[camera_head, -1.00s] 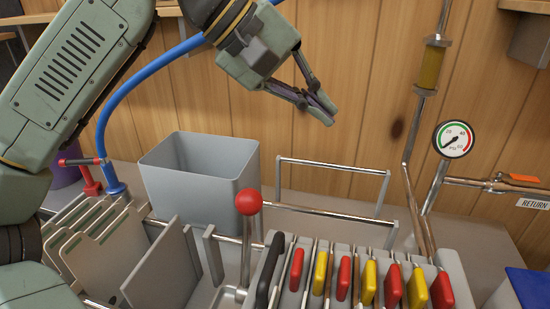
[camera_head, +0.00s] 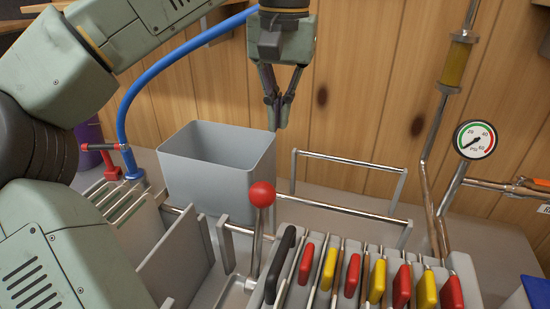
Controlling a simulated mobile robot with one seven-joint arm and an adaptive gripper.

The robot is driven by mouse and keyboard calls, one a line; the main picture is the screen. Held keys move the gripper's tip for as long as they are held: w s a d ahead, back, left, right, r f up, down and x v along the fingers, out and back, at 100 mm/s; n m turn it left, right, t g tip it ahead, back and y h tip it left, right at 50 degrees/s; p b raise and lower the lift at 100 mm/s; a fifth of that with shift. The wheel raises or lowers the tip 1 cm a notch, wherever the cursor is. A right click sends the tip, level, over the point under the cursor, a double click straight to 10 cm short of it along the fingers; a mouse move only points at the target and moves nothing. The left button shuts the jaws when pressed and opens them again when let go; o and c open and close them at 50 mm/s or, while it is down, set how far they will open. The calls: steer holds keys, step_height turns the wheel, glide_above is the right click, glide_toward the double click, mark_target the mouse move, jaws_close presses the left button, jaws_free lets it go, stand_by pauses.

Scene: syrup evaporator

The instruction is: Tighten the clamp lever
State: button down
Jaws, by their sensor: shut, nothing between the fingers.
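The clamp lever, a metal rod with a red ball knob (camera_head: 262,194), stands nearly upright in front of the grey bin, left of the row of plates. Its foot sits on a light grey base. My gripper (camera_head: 278,128) is shut and empty, pointing down. In the picture it is above the red knob and beside the bin's right rim, apart from the knob. How far it is from the lever in depth is hard to tell.
A grey bin (camera_head: 218,185) stands left of the gripper. Plates with red and yellow handles (camera_head: 402,285) fill the front right. A metal rail (camera_head: 350,160) stands behind them. A pressure gauge (camera_head: 475,139) and a blue hose (camera_head: 160,72) flank the scene.

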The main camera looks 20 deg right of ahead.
step_height(320, 180, down, 9)
steer(key=s+a+p, duration=0.1)
steer(key=s+a, duration=0.1)
steer(key=s, duration=0.1)
steer(key=shift+r, duration=0.15)
stand_by(0.3)
stand_by(0.3)
